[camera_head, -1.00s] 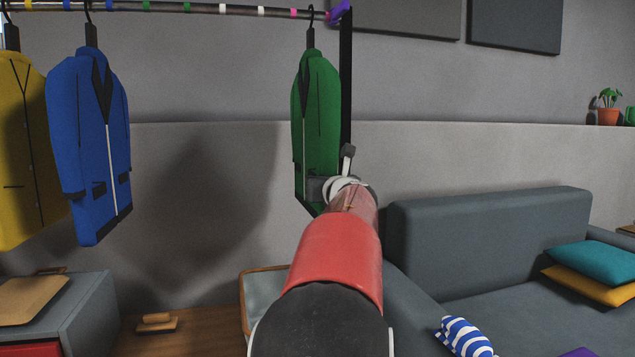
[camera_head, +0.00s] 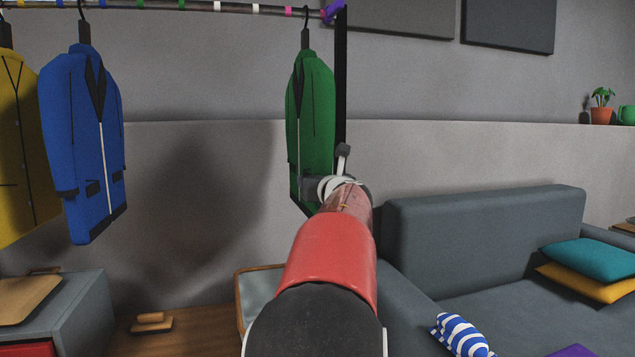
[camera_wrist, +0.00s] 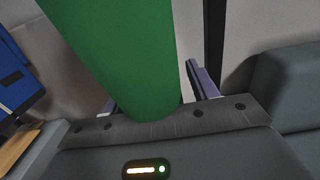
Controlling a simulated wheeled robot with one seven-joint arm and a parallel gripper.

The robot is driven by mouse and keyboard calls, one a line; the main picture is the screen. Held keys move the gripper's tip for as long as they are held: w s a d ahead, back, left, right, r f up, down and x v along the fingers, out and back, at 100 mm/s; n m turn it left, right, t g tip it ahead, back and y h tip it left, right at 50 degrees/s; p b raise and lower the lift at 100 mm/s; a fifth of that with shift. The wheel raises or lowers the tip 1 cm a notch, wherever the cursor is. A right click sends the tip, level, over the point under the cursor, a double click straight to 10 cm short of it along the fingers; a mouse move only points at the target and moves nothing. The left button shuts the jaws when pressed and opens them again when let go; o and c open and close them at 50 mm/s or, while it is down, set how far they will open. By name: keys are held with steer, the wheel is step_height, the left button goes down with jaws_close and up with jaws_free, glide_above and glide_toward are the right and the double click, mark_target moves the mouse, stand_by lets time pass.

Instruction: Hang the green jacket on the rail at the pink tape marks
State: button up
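The green jacket (camera_head: 311,110) hangs upright on a dark hanger (camera_head: 306,38) below the right end of the rail (camera_head: 270,10). The hanger's hook overlaps the rail just right of a pink tape mark (camera_head: 289,12); I cannot tell whether it rests on the rail. My gripper (camera_head: 312,187) is at the jacket's lower part, partly hidden by my arm. In the wrist view, the green jacket (camera_wrist: 125,60) fills the space in front of the palm. The fingers stand wide apart, the right one clear of the cloth and the left one mostly hidden behind it.
A blue jacket (camera_head: 85,145) and a yellow jacket (camera_head: 20,150) hang at the left. A dark post (camera_head: 341,80) with a purple end piece (camera_head: 334,11) stands right of the green jacket. A grey sofa (camera_head: 480,240) with cushions is at the right. Rail between blue and green jackets is free.

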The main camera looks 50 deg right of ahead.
steer(key=shift+f, duration=0.1)
steer(key=b+v, duration=0.1)
steer(key=v, duration=0.6)
steer(key=shift+s+a, duration=0.2)
steer(key=shift+s, duration=0.15)
steer(key=a+f+m+g+y+p, duration=0.15)
steer(key=a+f+m, duration=0.35)
steer(key=a+m, duration=0.5)
steer(key=a+f+m+g+y, duration=0.15)
steer(key=a+f+m, duration=0.35)
steer(key=a+m, duration=0.5)
steer(key=s+a+f+m+g+y, duration=0.3)
steer(key=s+a+f, duration=0.3)
steer(key=a, duration=0.5)
steer(key=s+a+f+m+g+y+p, duration=0.1)
steer(key=s+a+f+m+g+y, duration=0.2)
steer(key=s+a+f+m, duration=0.3)
steer(key=a+f+y, duration=0.1)
steer(key=a+f, duration=0.4)
steer(key=a, duration=0.1)
steer(key=shift+a+f, duration=0.2)
steer(key=shift+a, duration=0.05)
